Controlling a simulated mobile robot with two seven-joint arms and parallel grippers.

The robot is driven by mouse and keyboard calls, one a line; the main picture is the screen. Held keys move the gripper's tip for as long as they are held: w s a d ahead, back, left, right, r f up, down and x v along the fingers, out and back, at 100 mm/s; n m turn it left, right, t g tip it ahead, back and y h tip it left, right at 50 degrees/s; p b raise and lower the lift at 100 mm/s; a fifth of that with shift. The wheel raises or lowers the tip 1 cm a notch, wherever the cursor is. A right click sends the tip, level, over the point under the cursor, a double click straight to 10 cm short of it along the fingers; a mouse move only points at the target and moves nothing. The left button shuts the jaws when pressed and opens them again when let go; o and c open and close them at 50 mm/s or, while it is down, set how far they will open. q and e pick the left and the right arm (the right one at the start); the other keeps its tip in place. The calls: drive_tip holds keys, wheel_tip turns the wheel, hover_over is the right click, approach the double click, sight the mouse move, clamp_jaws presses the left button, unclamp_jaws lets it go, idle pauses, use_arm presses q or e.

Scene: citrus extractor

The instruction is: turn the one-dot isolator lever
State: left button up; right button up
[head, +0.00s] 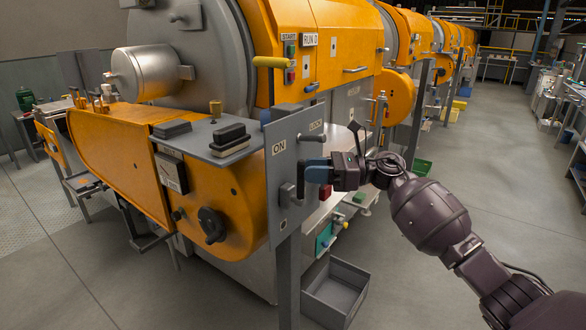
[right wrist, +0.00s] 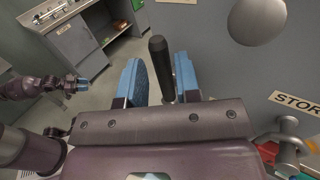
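A grey upright isolator panel (head: 283,168) with ON and LOCK labels stands at the front of the orange machine. A dark lever (head: 287,194) shows low on it, left of my right gripper (head: 318,173). In the right wrist view, a black lever grip (right wrist: 160,66) stands between the two blue fingers of my right gripper (right wrist: 161,82). The fingers are apart; whether they touch the grip is unclear. I cannot make out dot marks. A second gripper (right wrist: 77,85), apparently my left, shows small at the left of the right wrist view, away from the panel; its opening is unclear.
A second grey handle (head: 312,138) sticks out under the LOCK label. In the right wrist view, a grey bar handle (right wrist: 288,143) sits near a label reading STOR. A grey open bin (head: 335,292) is on the floor below. The aisle at right is clear.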

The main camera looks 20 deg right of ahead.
drive_tip(key=shift+x, duration=2.45)
drive_tip(key=shift+c, duration=0.4)
clamp_jaws()
